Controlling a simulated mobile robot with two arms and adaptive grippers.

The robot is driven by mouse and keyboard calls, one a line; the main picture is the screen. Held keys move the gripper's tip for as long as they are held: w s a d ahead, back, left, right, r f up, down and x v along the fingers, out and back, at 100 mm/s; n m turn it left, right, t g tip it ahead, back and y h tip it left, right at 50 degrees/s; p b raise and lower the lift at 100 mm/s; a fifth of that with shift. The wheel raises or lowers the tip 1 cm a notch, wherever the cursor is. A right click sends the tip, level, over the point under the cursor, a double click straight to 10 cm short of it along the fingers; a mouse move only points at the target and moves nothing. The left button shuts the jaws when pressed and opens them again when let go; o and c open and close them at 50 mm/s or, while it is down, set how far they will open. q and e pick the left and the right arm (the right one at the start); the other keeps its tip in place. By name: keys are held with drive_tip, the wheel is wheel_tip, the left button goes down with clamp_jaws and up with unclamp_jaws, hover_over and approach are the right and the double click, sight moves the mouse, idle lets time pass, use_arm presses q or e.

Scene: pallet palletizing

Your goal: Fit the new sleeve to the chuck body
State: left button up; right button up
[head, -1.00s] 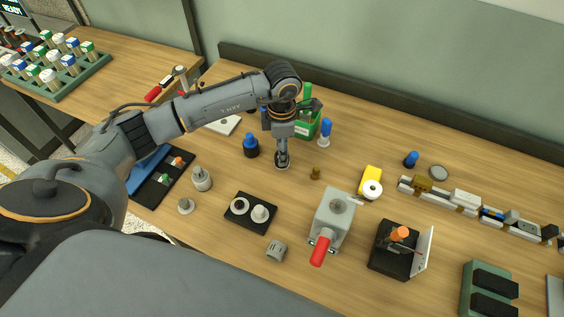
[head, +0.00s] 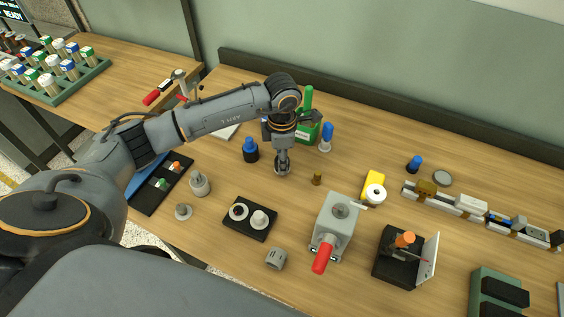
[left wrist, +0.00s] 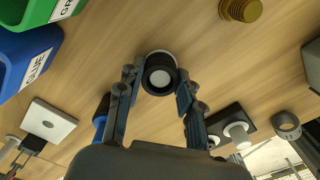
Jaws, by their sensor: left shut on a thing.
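My left gripper (head: 282,170) points down over the middle of the table. In the left wrist view, its fingers (left wrist: 158,82) are shut on a dark round piece with a pale centre (left wrist: 159,77). I cannot tell whether this is the sleeve or the chuck body. In the head view the fingers hide most of it. A grey fixture with a red handle (head: 338,222) stands to the right, with a round grey part on top. A black tray (head: 239,228) holds a pale ring and a white stepped piece. My right gripper is not in view.
A brass knurled piece (head: 317,179) stands just right of the gripper. A blue-capped bottle (head: 250,150) is to its left, green and blue bins behind. A grey notched cylinder (head: 276,258) lies near the front. A black stand with an orange knob (head: 402,255) is right of the fixture.

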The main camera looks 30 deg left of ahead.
use_arm(q)
drive_tip(key=shift+r+p, duration=1.35)
drive_tip(key=shift+r, duration=1.15)
drive_tip(key=o, duration=0.6)
drive_tip(key=c, duration=0.5)
drive_tip(key=shift+s+d+r+p, duration=0.1)
drive_tip(key=shift+s+r+p, duration=0.15)
drive_tip(key=shift+s, duration=0.2)
drive_tip(key=shift+c, duration=0.2)
drive_tip(key=s+d+r+p, duration=0.1)
drive_tip(key=s, duration=0.4)
drive_tip(key=s+d+r+p, duration=0.1)
drive_tip(key=s, duration=0.4)
drive_tip(key=s+r+p, duration=0.1)
drive_tip(key=s+r, duration=0.1)
drive_tip(key=s, duration=0.3)
drive_tip(key=shift+s+d+r+p, duration=0.1)
drive_tip(key=shift+s+d+p, duration=0.2)
drive_tip(key=shift+d+p, duration=0.1)
drive_tip(key=f+b, duration=0.3)
drive_tip(key=shift+s+b, duration=0.25)
drive_tip(key=shift+b, duration=0.1)
drive_tip(key=shift+w+f+b, duration=0.1)
drive_tip(key=shift+f+b, duration=0.3)
drive_tip(key=shift+b, duration=0.15)
